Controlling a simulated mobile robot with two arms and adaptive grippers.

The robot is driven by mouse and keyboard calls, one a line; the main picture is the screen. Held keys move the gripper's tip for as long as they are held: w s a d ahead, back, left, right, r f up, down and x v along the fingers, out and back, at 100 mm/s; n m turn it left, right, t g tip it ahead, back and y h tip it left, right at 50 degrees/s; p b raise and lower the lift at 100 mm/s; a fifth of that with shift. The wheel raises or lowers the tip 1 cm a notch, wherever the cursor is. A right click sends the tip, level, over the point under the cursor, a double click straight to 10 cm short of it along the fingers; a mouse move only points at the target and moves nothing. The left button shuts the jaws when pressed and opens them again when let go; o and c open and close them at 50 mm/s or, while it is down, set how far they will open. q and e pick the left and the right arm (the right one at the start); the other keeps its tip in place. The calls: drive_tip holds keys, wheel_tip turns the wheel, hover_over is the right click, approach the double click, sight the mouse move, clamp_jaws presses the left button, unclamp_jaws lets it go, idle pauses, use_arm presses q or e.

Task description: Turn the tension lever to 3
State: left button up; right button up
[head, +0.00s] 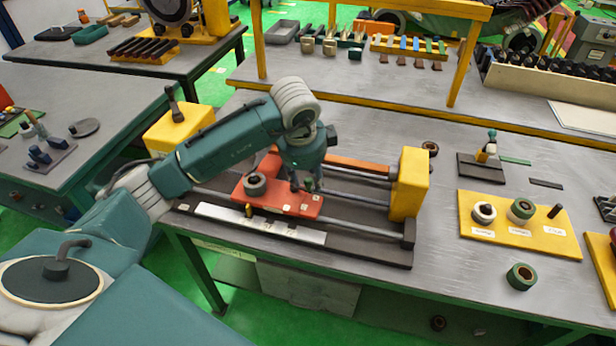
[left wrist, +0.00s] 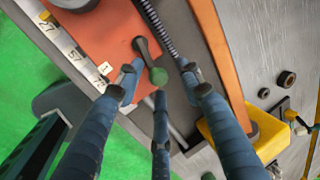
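The tension lever is a dark arm with a green knob (left wrist: 158,76) on the red-orange plate (left wrist: 120,22) of the winding machine. In the left wrist view the knob lies between the spread fingertips of my left gripper (left wrist: 160,82), with no clear contact. A small white tag reading 1 (left wrist: 105,68) sits on the plate to the left of the lever. In the head view my left gripper (head: 306,183) points down over the right part of the red plate (head: 275,205) and partly hides the lever. My right gripper is not in view.
A yellow end block (head: 408,185) stands right of the plate, and another (head: 178,128) stands behind my left arm. A numbered white scale strip (head: 260,224) runs along the front. A yellow tray with rings (head: 510,240) lies further right.

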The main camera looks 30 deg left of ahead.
use_arm(q)
drive_tip(key=v, duration=1.2)
drive_tip(key=shift+w+d, duration=0.1)
